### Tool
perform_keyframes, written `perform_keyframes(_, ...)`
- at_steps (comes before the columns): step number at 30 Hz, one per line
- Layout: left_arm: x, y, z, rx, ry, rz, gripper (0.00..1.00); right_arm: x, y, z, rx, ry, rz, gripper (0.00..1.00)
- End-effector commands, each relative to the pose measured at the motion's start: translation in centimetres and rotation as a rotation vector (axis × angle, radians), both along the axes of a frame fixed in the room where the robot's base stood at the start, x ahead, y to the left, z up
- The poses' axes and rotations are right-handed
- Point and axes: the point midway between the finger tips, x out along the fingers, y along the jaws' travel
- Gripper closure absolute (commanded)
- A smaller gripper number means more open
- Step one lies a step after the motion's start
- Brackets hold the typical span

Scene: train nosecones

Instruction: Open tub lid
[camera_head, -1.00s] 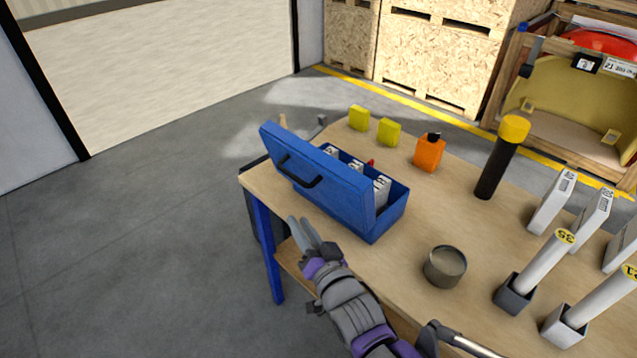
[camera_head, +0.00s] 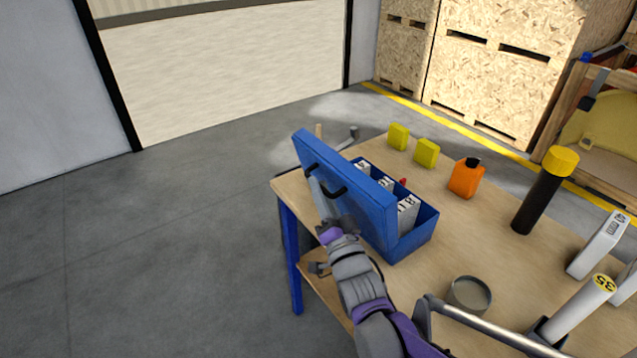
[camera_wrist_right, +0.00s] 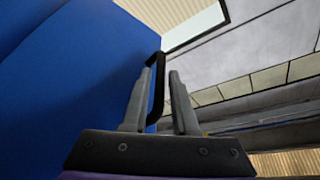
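The blue tub (camera_head: 419,236) stands on the table with white labelled items inside. Its blue lid (camera_head: 362,195) stands raised and tilted along the tub's left side, so the tub's inside shows. A black handle (camera_head: 336,193) is on the lid's outer face. My right gripper (camera_head: 318,188) is at this handle, outside the lid. In the right wrist view, the black handle (camera_wrist_right: 158,88) lies between the two fingers, closer to the left one, with a gap to the right finger. The fingers are apart. My left gripper is not in view.
The wooden table (camera_head: 450,262) also holds an orange bottle (camera_head: 466,178), two yellow blocks (camera_head: 426,153), a black cylinder with a yellow cap (camera_head: 540,195), a round grey tin (camera_head: 469,294) and white labelled parts (camera_head: 598,243) on the right. The floor to the left is clear.

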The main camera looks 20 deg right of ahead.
Motion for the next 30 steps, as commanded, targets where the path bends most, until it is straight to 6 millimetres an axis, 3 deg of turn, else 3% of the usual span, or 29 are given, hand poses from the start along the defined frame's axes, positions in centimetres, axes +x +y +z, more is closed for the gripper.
perform_keyframes(6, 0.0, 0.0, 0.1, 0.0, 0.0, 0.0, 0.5, 1.6, 0.1, 0.5, 0.0, 0.0, 0.0, 0.73)
perform_keyframes(14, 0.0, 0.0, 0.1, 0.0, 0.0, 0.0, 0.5, 1.8, 0.1, 0.5, 0.0, 0.001, 0.001, 0.73)
perform_keyframes(19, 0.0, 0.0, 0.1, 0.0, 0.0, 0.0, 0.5, 1.7, 0.1, 0.5, 0.0, 0.001, 0.0, 1.0)
perform_keyframes(30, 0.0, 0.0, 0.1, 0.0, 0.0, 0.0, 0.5, 1.7, 0.1, 0.5, 0.0, 0.001, -0.001, 1.0)
